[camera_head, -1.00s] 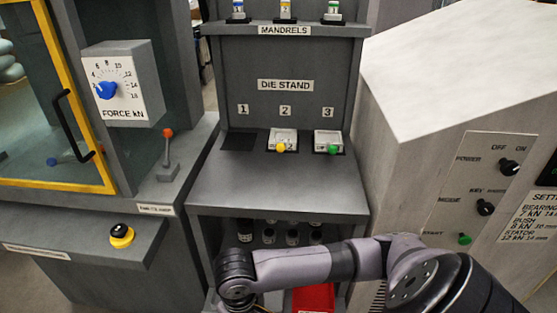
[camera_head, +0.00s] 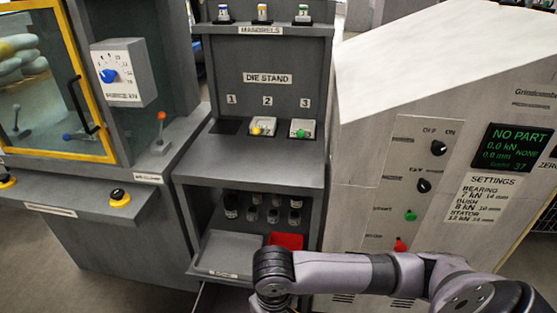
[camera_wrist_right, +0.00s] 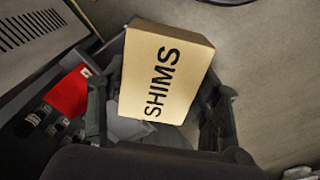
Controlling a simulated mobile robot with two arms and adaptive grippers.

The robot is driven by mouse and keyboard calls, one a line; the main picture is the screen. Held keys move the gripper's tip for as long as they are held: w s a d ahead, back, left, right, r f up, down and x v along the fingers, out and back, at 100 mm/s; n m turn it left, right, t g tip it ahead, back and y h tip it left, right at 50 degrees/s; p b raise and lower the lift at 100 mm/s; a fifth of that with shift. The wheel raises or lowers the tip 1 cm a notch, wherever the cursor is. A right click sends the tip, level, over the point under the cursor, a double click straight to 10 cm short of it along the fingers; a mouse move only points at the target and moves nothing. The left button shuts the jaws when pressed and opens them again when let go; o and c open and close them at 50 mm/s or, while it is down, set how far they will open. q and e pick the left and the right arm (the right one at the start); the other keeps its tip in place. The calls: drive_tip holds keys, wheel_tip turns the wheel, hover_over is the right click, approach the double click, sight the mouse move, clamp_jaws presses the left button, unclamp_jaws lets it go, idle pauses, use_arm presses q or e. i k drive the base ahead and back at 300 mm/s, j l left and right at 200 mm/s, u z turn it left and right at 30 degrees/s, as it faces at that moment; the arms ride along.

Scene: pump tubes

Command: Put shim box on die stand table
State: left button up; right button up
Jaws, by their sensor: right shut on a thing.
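The shim box (camera_wrist_right: 165,75) is a tan box marked SHIMS, seen in the right wrist view. My right gripper (camera_wrist_right: 165,98) is shut on it, with one dark finger on each side. In the head view the box and the right gripper are hidden below the frame; only my right arm shows. The die stand table (camera_head: 245,170) is the grey surface under the DIE STAND panel. It bears a block with a yellow knob (camera_head: 263,126) at place 2 and one with a green knob (camera_head: 302,128) at place 3. My left gripper is not in view.
The front of the table is clear, and place 1 holds a dark pad (camera_head: 226,127). Below are several dark bottles, a grey tray (camera_head: 230,250) and a red bin (camera_head: 287,240). The press (camera_head: 120,200) stands left and a sloped control cabinet (camera_head: 365,160) right.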

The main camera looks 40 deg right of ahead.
sight(249, 165)
drive_tip(key=i+j+z, duration=0.1)
drive_tip(key=z, duration=1.75)
drive_tip(key=j+z, duration=0.2)
drive_tip(key=j, duration=2.4)
